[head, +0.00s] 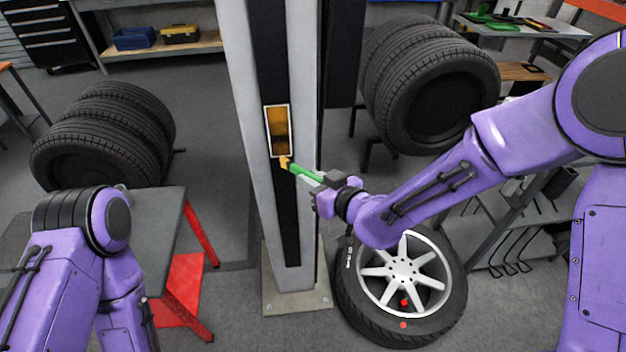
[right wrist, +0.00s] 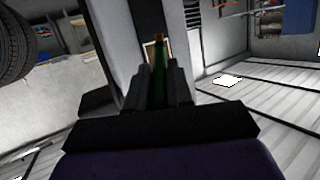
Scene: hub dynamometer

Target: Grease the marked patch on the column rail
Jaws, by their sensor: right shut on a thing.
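The grey column (head: 237,125) stands upright in the middle of the head view, with a black rail (head: 290,225) down its face. The marked patch (head: 279,125) is a white-outlined rectangle on the rail, amber inside with darker areas. Its outline also shows in the right wrist view (right wrist: 149,53). My right gripper (head: 322,186) is shut on a green-handled brush (head: 304,173), which points left and up at the rail. The brush's orange tip is at the patch's lower edge; I cannot tell if it touches. My left arm is at lower left, its gripper out of view.
A wheel (head: 400,275) with a silver rim is at the column's right foot. Tyres stand at left (head: 105,135) and behind right (head: 435,85). A grey table (head: 165,225) with red legs is beside my left arm. A tool bench (head: 525,25) is at back right.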

